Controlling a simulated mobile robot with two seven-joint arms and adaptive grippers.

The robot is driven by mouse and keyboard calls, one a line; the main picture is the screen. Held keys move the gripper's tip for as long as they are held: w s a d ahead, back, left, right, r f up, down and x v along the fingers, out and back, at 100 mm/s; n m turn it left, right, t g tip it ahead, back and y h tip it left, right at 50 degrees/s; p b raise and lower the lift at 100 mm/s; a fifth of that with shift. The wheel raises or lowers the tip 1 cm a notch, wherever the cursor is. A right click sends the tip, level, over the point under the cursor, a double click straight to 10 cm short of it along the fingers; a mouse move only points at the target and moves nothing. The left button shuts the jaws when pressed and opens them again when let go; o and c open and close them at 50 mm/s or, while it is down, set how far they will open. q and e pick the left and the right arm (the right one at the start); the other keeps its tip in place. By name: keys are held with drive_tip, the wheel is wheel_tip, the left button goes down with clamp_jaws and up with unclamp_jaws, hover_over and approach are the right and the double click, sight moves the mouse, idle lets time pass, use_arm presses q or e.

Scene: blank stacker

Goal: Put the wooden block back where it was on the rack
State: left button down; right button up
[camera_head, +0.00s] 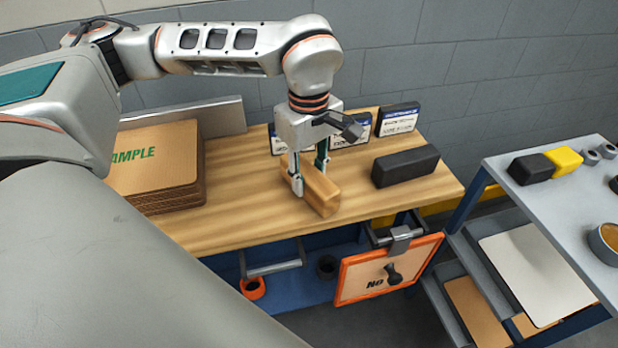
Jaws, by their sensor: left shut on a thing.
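The wooden block (321,195) is a light brown oblong at the middle of the wooden bench top (238,228). My left gripper (310,178) points down from above and is shut on the wooden block, with one finger on each side. I cannot tell whether the block touches the bench top or hangs just above it. A grey shelved rack (505,190) stands at the right, with items on its top and on lower shelves. My right gripper is not in view.
A black block (405,167) lies right of the wooden block. Small label boxes (398,119) stand behind. A stack of brown boards (155,168) is at the left. The rack top holds a black block (530,169), a yellow block (564,160) and a bowl (606,242).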

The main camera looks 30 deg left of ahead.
sight(309, 171)
use_arm(q)
drive_tip(key=shift+f, duration=0.35)
drive_tip(key=shift+f, duration=0.1)
drive_tip(key=c, duration=1.6)
unclamp_jaws()
wheel_tip(309, 171, up, 12)
drive_tip(key=shift+r+p, duration=0.15)
drive_tip(key=shift+p, duration=0.3)
